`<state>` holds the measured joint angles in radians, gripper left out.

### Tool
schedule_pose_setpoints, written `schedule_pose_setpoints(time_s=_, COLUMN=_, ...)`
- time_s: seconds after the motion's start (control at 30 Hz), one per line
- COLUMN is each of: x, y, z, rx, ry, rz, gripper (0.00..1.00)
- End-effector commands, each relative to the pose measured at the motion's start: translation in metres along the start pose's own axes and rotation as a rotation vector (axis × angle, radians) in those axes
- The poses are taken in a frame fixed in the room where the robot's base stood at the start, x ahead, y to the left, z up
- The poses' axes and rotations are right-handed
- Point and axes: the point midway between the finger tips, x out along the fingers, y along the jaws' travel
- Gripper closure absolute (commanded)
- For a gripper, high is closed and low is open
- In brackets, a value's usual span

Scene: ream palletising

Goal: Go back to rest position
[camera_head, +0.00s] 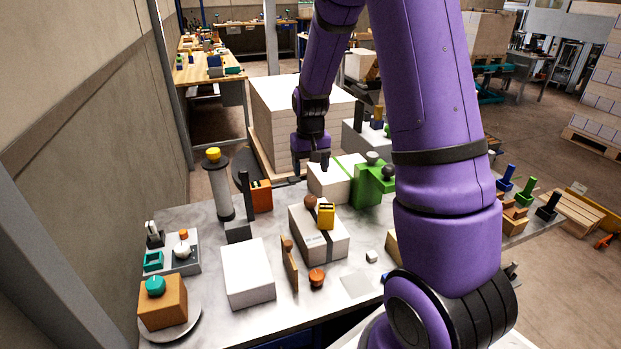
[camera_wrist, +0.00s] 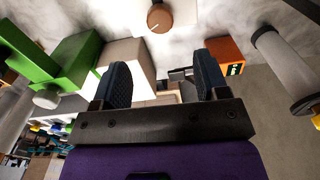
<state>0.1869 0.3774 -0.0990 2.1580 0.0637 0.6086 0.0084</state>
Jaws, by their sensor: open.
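My gripper (camera_head: 312,162) hangs at the end of my purple arm, over the far side of the grey table (camera_head: 205,312). It is just in front of the tall white stack (camera_head: 285,120). It also shows in the wrist view (camera_wrist: 163,78), with its two dark ribbed fingers wide apart and nothing held between them. A white block (camera_head: 328,183) lies below and to the right of the gripper, beside a green device (camera_head: 372,185); whether the fingers touch it I cannot tell. In the wrist view the green device (camera_wrist: 70,65) is left of the fingers.
A white ream (camera_head: 247,273) and a strapped white block (camera_head: 318,245) lie on the table. A grey cylinder with a yellow knob (camera_head: 220,190) and an orange block (camera_head: 261,196) stand left of my gripper. A wall (camera_head: 90,130) borders the left.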

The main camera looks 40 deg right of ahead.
Motion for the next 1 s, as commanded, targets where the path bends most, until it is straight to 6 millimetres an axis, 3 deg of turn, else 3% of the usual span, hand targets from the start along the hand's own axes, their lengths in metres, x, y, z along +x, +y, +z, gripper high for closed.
schedule_pose_setpoints(time_s=0.7, x=-0.009, y=-0.001, z=0.001, rx=-0.002, ry=0.004, rz=-0.001, gripper=0.32)
schedule_pose_setpoints(time_s=0.87, x=-0.035, y=-0.009, z=0.012, rx=-0.022, ry=0.034, rz=-0.010, gripper=0.32)
schedule_pose_setpoints(time_s=1.0, x=-0.075, y=-0.019, z=0.033, rx=-0.054, ry=0.080, rz=-0.024, gripper=0.32)
